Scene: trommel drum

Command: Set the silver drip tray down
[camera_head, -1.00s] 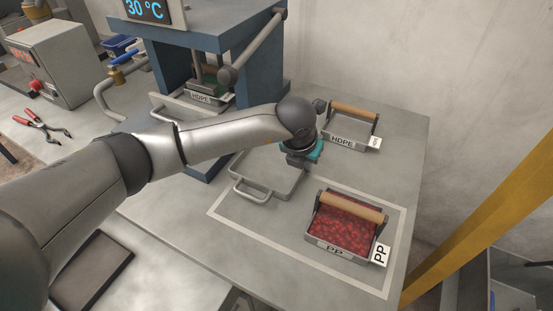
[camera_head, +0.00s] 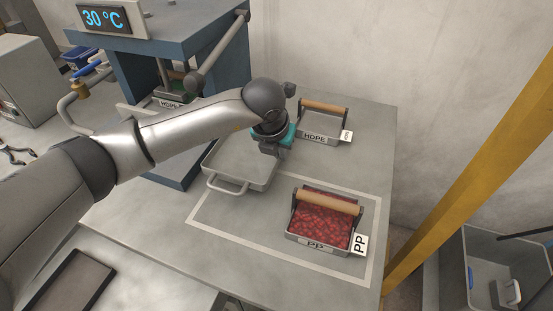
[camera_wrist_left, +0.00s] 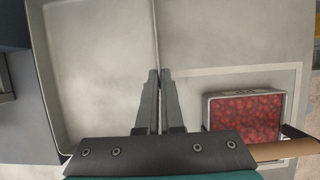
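The silver drip tray (camera_head: 222,165) is a shallow, empty metal tray with a loop handle at its front, level over the bench top beside the press. In the left wrist view the tray (camera_wrist_left: 100,70) fills the left side. My left gripper (camera_wrist_left: 160,75) has its two fingers close together on either side of the tray's rim, shut on it. In the head view the left gripper (camera_head: 272,151) is at the tray's right edge, its fingertips mostly hidden. I cannot tell whether the tray's underside touches the bench. My right gripper is not in view.
A PP box (camera_head: 318,247) of red pieces with a wooden handle stands inside a pale outline (camera_head: 374,235), right of the tray. An HDPE box (camera_head: 317,138) stands behind. The blue press (camera_head: 155,67) is behind left. A grey bin (camera_head: 500,250) is at lower right.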

